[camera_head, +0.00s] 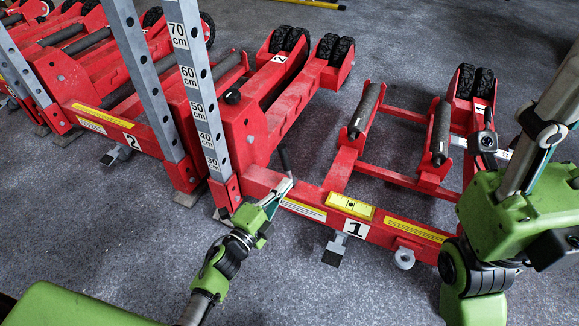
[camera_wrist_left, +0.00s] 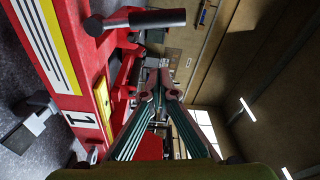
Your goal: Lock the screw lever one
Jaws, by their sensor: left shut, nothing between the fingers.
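The red jack marked 1 (camera_head: 376,232) stands at the centre. A dark lever handle (camera_head: 284,158), apparently the screw lever, rises from its front beam near the left end. In the left wrist view the handle (camera_wrist_left: 150,20) is a dark cylinder with a rounded knob at one end. My left gripper (camera_head: 287,187) is shut and empty, just below the handle in the head view. In the left wrist view its fingertips (camera_wrist_left: 160,78) meet in front of the camera, with the handle off to the upper side, apparently apart. My right gripper cannot be made out.
A grey upright post (camera_head: 198,90) with centimetre marks stands left of the lever. Another red jack marked 2 (camera_head: 130,138) stands further left. Rollers (camera_head: 366,112) and black wheels (camera_head: 475,82) lie behind the beam. The grey carpet in front is clear.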

